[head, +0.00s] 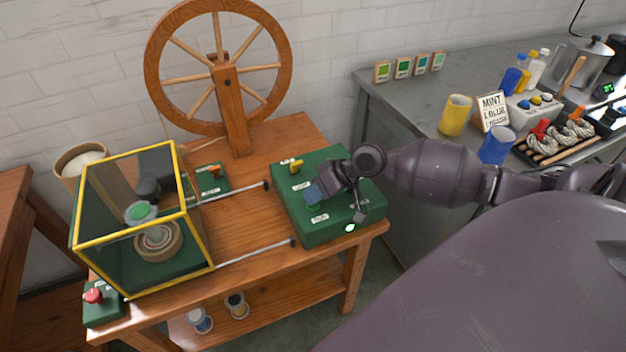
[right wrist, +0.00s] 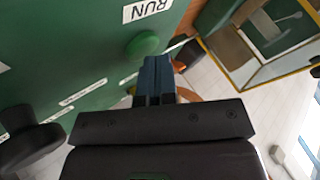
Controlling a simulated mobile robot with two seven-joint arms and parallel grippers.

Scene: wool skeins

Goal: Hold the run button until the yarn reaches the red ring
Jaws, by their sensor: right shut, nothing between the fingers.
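The green run button (right wrist: 146,43) shows beside a white RUN label (right wrist: 148,9) in the right wrist view. It is on the green control box (head: 290,208), on the right of the wooden table. My right gripper (head: 314,192) is shut and empty over this box. Its blue fingertips (right wrist: 157,66) are close to the button's edge; I cannot tell whether they touch it. A pale bobbin (head: 158,242) stands inside the yellow-framed clear case (head: 212,240). I cannot make out the red ring or how far the yarn reaches. My left gripper is not in view.
A wooden spinning wheel (head: 233,130) stands behind the box. A red button (head: 94,296) is on a small box at the table's front left. An orange switch (head: 215,171) and a yellow knob (head: 296,165) are nearby. A green lamp (head: 350,228) glows on the control box.

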